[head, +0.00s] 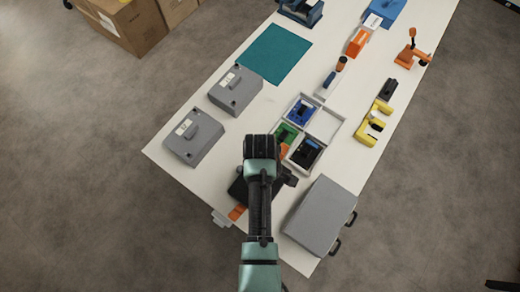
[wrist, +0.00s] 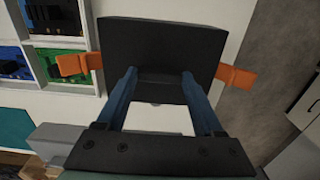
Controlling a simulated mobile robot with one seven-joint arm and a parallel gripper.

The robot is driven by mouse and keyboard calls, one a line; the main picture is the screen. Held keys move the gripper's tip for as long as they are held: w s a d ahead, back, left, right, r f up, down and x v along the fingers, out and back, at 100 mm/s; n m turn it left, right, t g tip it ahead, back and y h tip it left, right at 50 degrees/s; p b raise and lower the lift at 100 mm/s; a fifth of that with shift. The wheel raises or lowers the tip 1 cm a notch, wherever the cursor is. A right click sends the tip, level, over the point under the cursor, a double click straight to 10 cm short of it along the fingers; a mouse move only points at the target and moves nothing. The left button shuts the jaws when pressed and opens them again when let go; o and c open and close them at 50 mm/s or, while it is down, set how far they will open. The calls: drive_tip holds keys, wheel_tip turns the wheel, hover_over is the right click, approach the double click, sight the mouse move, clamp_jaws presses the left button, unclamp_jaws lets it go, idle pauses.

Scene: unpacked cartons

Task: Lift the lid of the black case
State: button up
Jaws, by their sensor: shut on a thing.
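The black case (wrist: 160,42) fills the top middle of the wrist view, with an orange tab (wrist: 73,65) at its left side and another (wrist: 237,77) at its right. In the head view the black case (head: 238,191) is mostly hidden under my arm, and one orange tab (head: 237,212) shows at its lower left. My gripper (wrist: 160,76) has its two blue fingers apart, with their tips against the near part of the black case, shut on it. I cannot tell how far the lid is raised.
A white divided tray (head: 323,125) holding blue, green and black items stands beside the case. Two grey cases (head: 236,89) (head: 193,137) lie to the left, and a grey box (head: 320,215) with handles lies to the right. A teal mat (head: 274,53) lies farther back.

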drive_tip(key=shift+c, duration=0.4)
drive_tip(key=shift+r, duration=0.25)
wheel_tip(320, 180, up, 10)
drive_tip(key=shift+f, duration=0.2)
